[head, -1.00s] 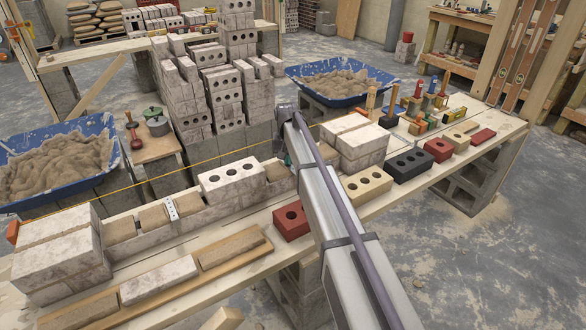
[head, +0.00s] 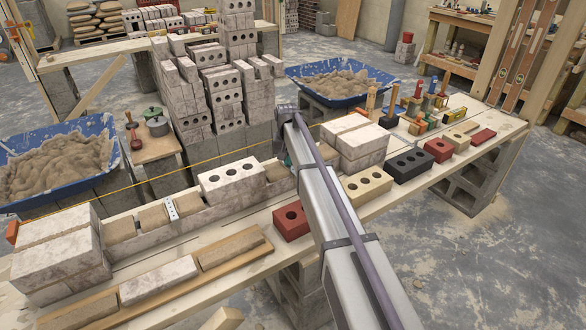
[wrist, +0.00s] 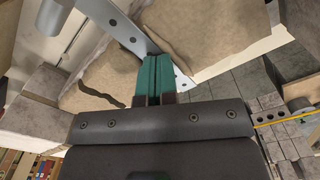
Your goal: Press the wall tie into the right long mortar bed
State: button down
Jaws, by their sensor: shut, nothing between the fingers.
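The wall tie (wrist: 122,27) is a grey metal strip with holes, seen in the wrist view running diagonally past my fingertips. Tan mortar shows on both sides of it: a larger patch (wrist: 205,30) at upper right and a smaller one (wrist: 88,82) at left. My gripper (wrist: 153,62) has green fingers, closed together with nothing between them, overlapping the strip in the picture. Whether they touch it I cannot tell. In the head view my gripper (head: 284,158) is low at the right mortar bed (head: 276,171), and my arm hides the tie there.
Another perforated strip (head: 172,208) lies between mortar patches farther left. A white holed brick (head: 232,180) stands on the wall left of my gripper, and pale stacked blocks (head: 361,145) stand to its right. A yellow string line (head: 185,164) runs behind the wall.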

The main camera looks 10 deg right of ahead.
notch_tip(320, 180, up, 9)
jog(key=p, duration=0.9)
jog(key=s+r+p, duration=0.3)
jog(key=s, duration=0.9)
jog(key=s+r+n+p, duration=0.1)
jog(key=s+r+p, duration=0.2)
jog(key=s, duration=0.9)
jog(key=s+r+n+p, duration=0.1)
jog(key=s+r+p, duration=0.2)
jog(key=s, duration=1)
